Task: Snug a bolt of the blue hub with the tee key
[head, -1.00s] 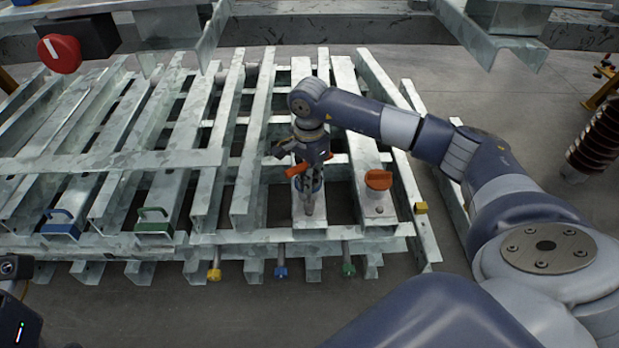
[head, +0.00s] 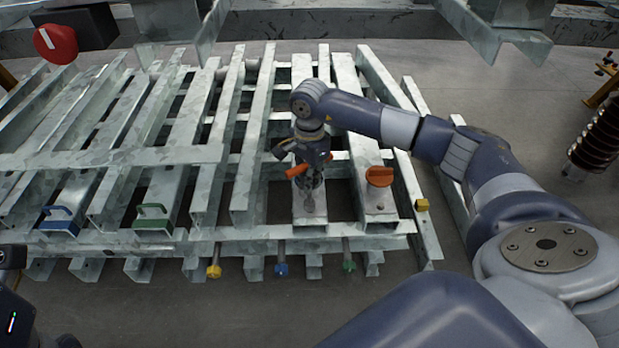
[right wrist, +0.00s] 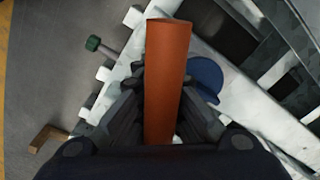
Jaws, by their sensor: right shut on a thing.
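My right gripper (head: 312,178) is shut on the orange crossbar of the tee key (head: 298,172), above a pale metal beam in the middle of the rack. In the right wrist view, the orange bar (right wrist: 168,80) stands between the dark fingers. A blue disc, probably the blue hub (right wrist: 207,76), shows partly behind the bar and fingers on the pale metal. In the head view the gripper covers the hub. The key's lower end and any bolts cannot be made out. At the lower left only dark parts of my left arm show; its fingers are out of view.
An orange knob (head: 379,176) stands on a plate just right of the gripper. Yellow (head: 214,271), blue (head: 282,270) and green (head: 349,265) rod ends stick out along the rack's front. Blue (head: 60,220) and green (head: 153,218) handles sit at left. A red knob (head: 55,43) hangs upper left.

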